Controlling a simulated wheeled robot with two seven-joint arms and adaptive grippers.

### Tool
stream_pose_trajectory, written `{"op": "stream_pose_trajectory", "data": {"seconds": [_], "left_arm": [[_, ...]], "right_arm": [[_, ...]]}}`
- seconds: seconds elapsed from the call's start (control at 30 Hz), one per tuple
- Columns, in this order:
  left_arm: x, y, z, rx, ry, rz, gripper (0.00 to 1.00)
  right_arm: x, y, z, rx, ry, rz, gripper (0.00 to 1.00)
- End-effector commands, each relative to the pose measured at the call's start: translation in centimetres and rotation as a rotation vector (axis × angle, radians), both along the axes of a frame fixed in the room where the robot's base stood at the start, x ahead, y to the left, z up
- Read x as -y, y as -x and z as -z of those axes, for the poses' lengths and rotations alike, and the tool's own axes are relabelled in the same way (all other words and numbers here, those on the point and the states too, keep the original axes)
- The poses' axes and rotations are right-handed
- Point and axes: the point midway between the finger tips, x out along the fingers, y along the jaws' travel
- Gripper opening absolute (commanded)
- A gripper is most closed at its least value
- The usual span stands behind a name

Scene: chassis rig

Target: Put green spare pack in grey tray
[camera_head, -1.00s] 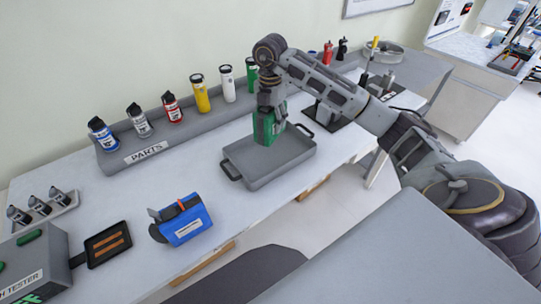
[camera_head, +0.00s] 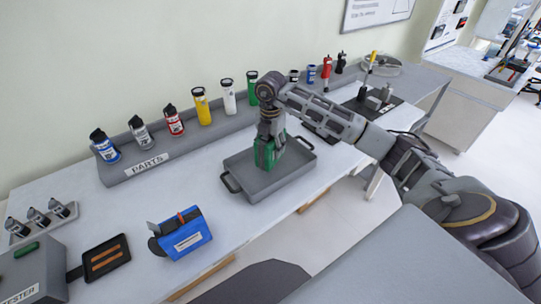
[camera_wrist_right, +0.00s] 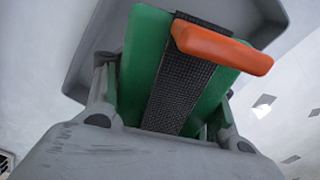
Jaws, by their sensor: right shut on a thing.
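The green spare pack (camera_head: 268,153) is upright in my right gripper (camera_head: 270,138), at the left middle of the grey tray (camera_head: 262,186). Its lower end is inside the tray outline; I cannot tell whether it touches the tray floor. In the right wrist view the green pack (camera_wrist_right: 143,62) shows a black strap and an orange tab (camera_wrist_right: 222,48), with the gripper's fingers (camera_wrist_right: 165,110) on both sides of it. The grey tray (camera_wrist_right: 92,45) shows behind it. My left gripper is not in view.
A blue pack (camera_head: 183,235) lies on the white table left of the tray. A grey parts rack (camera_head: 150,169) with several bottles stands behind. A black pad (camera_head: 105,257) lies at the lower left. The tray's right part is bare.

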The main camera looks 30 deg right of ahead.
Motion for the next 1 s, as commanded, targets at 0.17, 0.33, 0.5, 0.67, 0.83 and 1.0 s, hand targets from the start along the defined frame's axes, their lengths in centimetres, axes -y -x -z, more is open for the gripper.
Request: {"op": "stream_pose_trajectory", "data": {"seconds": [0.17,0.33,0.5,0.67,0.83,1.0], "left_arm": [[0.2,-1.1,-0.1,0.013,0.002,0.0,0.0],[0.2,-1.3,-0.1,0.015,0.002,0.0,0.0],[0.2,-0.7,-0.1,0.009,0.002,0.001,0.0],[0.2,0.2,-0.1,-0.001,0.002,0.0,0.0],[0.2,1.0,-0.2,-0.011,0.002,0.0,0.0],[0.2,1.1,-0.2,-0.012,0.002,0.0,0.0]], "right_arm": [[0.0,-0.1,0.2,0.003,0.0,0.0,0.06],[0.0,-0.1,0.2,0.003,-0.001,0.0,0.06],[0.0,0.0,0.7,0.001,-0.002,-0.001,0.06],[0.0,0.0,2.1,0.0,-0.001,-0.001,0.06],[0.0,0.0,3.6,0.001,-0.002,-0.002,0.06],[0.0,-0.1,4.0,0.004,-0.002,-0.001,0.06]]}}
